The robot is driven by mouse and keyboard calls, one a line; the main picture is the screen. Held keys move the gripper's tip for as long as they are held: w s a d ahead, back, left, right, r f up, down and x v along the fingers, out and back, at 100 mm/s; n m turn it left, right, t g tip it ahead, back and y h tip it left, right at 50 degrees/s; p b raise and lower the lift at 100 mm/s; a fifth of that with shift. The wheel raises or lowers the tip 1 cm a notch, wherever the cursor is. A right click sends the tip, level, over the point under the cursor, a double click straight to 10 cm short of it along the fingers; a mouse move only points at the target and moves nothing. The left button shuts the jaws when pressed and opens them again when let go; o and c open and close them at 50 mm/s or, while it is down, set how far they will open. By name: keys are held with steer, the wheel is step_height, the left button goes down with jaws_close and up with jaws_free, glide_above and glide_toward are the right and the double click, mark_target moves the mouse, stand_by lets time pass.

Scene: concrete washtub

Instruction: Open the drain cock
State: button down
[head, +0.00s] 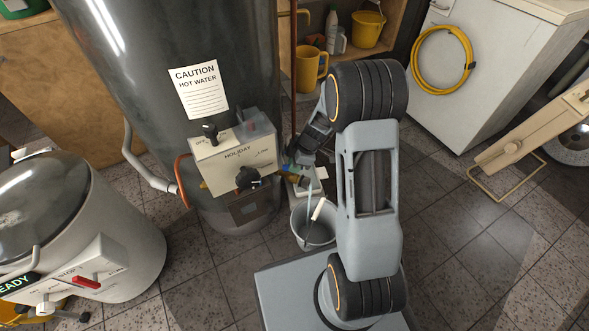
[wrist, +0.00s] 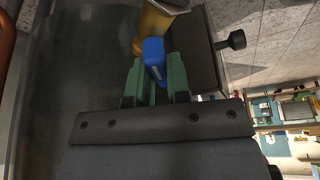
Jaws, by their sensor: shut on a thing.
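The drain cock is low on the grey water heater (head: 165,80). In the wrist view its brass body (wrist: 150,30) shows at the top, with a blue lever (wrist: 154,58) in front of it. My gripper (wrist: 158,72) has its green fingers on either side of the blue lever and is shut on it. I cannot tell the lever's exact angle.
The control box (head: 235,155) with black knobs sits close left of my gripper. A grey bucket (head: 314,232) with a white-handled tool stands on the floor below. Tiled floor is clear at lower right.

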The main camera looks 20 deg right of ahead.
steer(key=m+b, duration=0.2)
steer(key=m+t+b, duration=0.1)
steer(key=m+b, duration=0.1)
steer(key=shift+s+f+m+t+h, duration=0.1)
steer(key=shift+m+t+h, duration=0.2)
steer(key=shift+m+h, duration=0.1)
steer(key=shift+m, duration=0.3)
steer(key=c, duration=1.1)
jaws_free()
steer(key=p+v, duration=0.5)
steer(key=v, duration=0.9)
steer(key=shift+s+a, duration=0.1)
steer(key=shift+s, duration=0.05)
